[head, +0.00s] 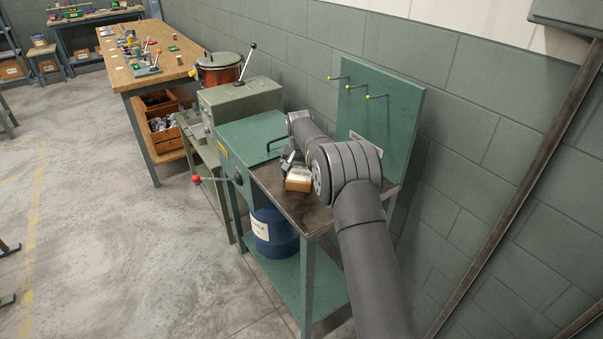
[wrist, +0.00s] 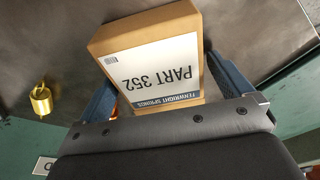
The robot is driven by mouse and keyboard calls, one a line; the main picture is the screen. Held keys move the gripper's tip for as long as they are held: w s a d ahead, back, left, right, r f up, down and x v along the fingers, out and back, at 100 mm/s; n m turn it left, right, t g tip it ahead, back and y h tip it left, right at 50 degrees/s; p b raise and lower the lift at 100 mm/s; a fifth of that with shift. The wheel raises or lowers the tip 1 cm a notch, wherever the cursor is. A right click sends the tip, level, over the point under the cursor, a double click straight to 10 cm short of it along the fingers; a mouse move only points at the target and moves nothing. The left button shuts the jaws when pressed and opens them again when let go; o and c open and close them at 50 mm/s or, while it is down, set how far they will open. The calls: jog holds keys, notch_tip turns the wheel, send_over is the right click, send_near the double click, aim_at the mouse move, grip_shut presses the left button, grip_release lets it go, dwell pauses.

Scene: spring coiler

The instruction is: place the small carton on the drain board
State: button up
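The small carton (head: 299,178) is a brown box with a white label. It shows close up in the wrist view (wrist: 160,68), where the label reads PART 352 upside down. My gripper (wrist: 160,72) has one blue finger on each side of the carton, the tips against its sides. In the head view my gripper (head: 291,163) is partly hidden behind the carton and my arm. The carton is over the dark top of the green stand (head: 312,218); I cannot tell whether it touches it. I cannot pick out a drain board for certain.
A brass weight (wrist: 40,99) is left of the carton in the wrist view. A green panel with yellow-tipped pegs (head: 392,120) rises behind the stand. The green coiler machine (head: 252,140) with a red-knobbed lever (head: 196,179) is at left. A blue drum (head: 272,235) is below.

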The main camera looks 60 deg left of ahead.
aim_at(302, 171)
notch_tip(302, 171, up, 12)
jog(key=s+d, duration=0.1)
jog(key=shift+s+d, duration=0.15)
dwell(0.5)
jog(key=f, duration=0.4)
jog(key=w+a+f, duration=0.1)
jog(key=f, duration=0.6)
jog(key=shift+w+a+f, duration=0.15)
jog(key=shift+w+f, duration=0.05)
jog(key=shift+f, duration=0.15)
jog(key=shift+r, duration=1.95)
jog(key=shift+f, duration=0.1)
